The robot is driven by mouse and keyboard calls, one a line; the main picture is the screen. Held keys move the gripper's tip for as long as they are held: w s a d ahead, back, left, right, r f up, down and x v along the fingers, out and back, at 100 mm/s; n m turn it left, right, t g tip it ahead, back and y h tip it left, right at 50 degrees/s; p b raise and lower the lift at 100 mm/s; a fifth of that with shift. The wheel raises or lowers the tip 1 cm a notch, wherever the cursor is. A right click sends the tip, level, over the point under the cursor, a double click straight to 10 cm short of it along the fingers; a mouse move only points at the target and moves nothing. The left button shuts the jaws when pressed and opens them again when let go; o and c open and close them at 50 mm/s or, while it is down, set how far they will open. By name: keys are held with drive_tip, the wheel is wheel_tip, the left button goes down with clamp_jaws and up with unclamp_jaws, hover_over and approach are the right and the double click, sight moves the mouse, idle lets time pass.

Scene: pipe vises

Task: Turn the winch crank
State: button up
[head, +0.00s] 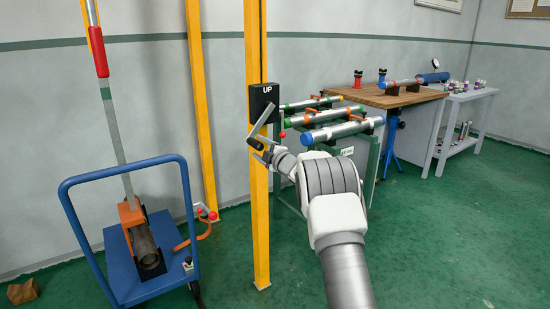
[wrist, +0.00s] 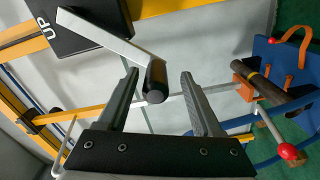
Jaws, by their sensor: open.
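The winch is a black box (head: 264,101) marked UP on a yellow post; it also shows at the top left of the wrist view (wrist: 88,22). Its flat grey crank arm (wrist: 105,38) slants from the box toward my gripper and ends in a short black handle (wrist: 156,82). In the head view the crank arm (head: 263,121) points down and left. My gripper (wrist: 159,76) is open, its fingertips on either side of the handle, which looks nearer the left finger. Whether they touch I cannot tell. In the head view my gripper (head: 262,149) is just below the crank's end.
Yellow posts (head: 201,95) stand left of the winch. A blue cart (head: 128,270) with an orange vise and a long pole stands at the left. Behind my arm are a pipe rack (head: 330,131) and a wooden bench (head: 385,97). Green floor lies open at the right.

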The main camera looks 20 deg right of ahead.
drive_tip(key=p+v, duration=0.2)
drive_tip(key=v, duration=1.5)
drive_tip(key=shift+w, duration=0.1)
drive_tip(key=s+r+m+g+h, duration=0.3)
drive_tip(key=s+r+m+h, duration=0.4)
drive_tip(key=s+r+m, duration=0.35)
drive_tip(key=s+a+f+m+g, duration=0.2)
drive_tip(key=s+a+m+g, duration=0.15)
drive_tip(key=s, duration=0.75)
drive_tip(key=s+a+f+m+g+y, duration=0.15)
drive_tip(key=s+a, duration=0.25)
drive_tip(key=s, duration=0.7)
drive_tip(key=s+a+f+m+g, duration=0.2)
drive_tip(key=s+a+m+g, duration=0.15)
drive_tip(key=s, duration=0.75)
wheel_tip(320, 180, up, 21)
drive_tip(key=n+p, duration=0.1)
drive_tip(key=p, duration=2.1)
drive_tip(key=shift+a, duration=0.35)
